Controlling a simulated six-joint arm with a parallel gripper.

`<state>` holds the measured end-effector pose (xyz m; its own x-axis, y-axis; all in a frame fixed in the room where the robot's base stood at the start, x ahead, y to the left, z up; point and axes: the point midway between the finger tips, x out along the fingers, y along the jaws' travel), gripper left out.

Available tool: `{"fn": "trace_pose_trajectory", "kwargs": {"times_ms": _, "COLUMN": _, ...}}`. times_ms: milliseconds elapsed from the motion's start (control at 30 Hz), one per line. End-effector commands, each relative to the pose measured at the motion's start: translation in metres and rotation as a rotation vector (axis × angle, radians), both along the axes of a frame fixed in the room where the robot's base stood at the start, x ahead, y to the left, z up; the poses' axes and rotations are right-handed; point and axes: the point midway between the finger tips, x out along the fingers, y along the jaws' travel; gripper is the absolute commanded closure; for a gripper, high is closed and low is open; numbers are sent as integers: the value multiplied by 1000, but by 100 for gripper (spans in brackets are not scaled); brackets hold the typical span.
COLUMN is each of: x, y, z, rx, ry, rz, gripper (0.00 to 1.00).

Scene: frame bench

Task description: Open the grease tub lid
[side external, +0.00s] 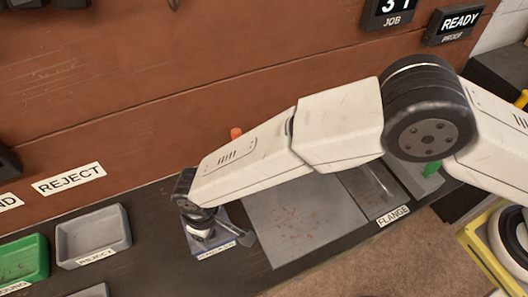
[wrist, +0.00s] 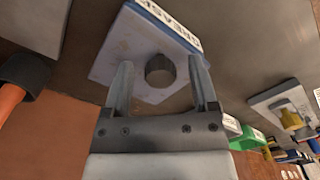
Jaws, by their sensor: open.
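The grease tub shows in the wrist view as a pale blue-grey square top, the lid (wrist: 112,62), with a label strip along its far edge (wrist: 165,22). A dark round knob (wrist: 160,71) stands on the lid. My gripper (wrist: 160,62) is open, with one finger on each side of the knob and gaps visible between. I cannot tell whether the fingers are level with the knob. In the side external view my gripper (side external: 207,228) is over the tub (side external: 216,249), hiding most of it. The lid appears to lie flat on the tub.
A grey plate (side external: 300,222) lies right of the tub, with a FLANGE label (side external: 392,216) beyond. A grey REJECT tray (side external: 93,236) and a green bin (side external: 24,262) stand left. A black-headed tool with an orange handle (wrist: 12,98) is close by in the wrist view.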

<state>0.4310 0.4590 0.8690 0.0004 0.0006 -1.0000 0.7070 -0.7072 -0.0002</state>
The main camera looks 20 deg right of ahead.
Motion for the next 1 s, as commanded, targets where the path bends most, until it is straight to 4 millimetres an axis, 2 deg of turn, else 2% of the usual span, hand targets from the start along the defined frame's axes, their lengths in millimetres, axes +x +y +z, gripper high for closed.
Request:
{"fn": "trace_pose_trajectory", "kwargs": {"times_ms": 367, "x": 0, "y": 0, "z": -4, "rx": 0, "ry": 0, "rz": 0, "gripper": 25}}
{"fn": "trace_pose_trajectory", "kwargs": {"times_ms": 600, "x": 0, "y": 0, "z": -4, "rx": 0, "ry": 0, "rz": 0, "gripper": 100}}
{"fn": "trace_pose_trajectory", "kwargs": {"times_ms": 1000, "x": 0, "y": 0, "z": -4, "rx": -1, "ry": 1, "rz": 0, "gripper": 100}}
